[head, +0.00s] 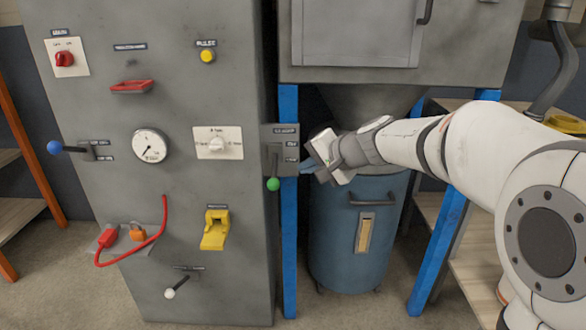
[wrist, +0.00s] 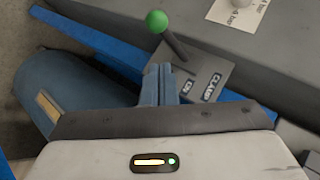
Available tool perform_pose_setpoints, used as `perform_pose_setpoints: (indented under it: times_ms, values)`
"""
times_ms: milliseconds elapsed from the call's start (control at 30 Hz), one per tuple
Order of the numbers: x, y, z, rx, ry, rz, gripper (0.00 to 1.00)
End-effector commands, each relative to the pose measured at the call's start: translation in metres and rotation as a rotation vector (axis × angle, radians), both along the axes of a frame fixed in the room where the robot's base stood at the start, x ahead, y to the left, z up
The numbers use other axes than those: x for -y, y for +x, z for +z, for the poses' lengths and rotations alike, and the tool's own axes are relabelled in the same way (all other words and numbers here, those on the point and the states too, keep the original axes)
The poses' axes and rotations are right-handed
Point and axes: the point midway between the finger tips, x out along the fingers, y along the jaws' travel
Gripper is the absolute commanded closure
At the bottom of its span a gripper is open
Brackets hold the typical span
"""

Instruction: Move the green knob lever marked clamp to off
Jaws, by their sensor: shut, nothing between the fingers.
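The green knob (head: 273,184) is on a short dark lever at a grey plate (head: 280,133) on the right edge of the grey cabinet. In the head view the lever points down, with the knob below the plate. The position words there are too small to read surely. In the wrist view the green knob (wrist: 156,21) stands beyond my fingertips, and the marked plate (wrist: 207,72) reads "CLAMP". My gripper (head: 304,168) is just right of the lever. Its blue fingers (wrist: 160,70) are shut and empty, apart from the knob; whether they touch the stem is unclear.
A blue frame post (head: 289,220) stands beside the plate, with a blue drum (head: 345,255) behind my gripper. Other controls on the cabinet include a blue-knobbed lever (head: 55,147), a white-knobbed lever (head: 170,293), a white dial (head: 217,145) and a yellow latch (head: 214,232).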

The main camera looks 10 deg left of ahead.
Motion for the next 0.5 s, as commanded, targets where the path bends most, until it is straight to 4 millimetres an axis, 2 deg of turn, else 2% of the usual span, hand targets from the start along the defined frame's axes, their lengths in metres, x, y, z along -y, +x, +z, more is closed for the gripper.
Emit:
perform_pose_setpoints:
  times_ms: [33,200,500]
  values:
    - [0.01,-0.008,0.009,0.003,0.001,-0.003,1.0]
    - [0.036,-0.03,0.02,0.002,0.001,-0.004,1.0]
    - [0.057,-0.048,0.028,0.0,0.001,0.0,1.0]
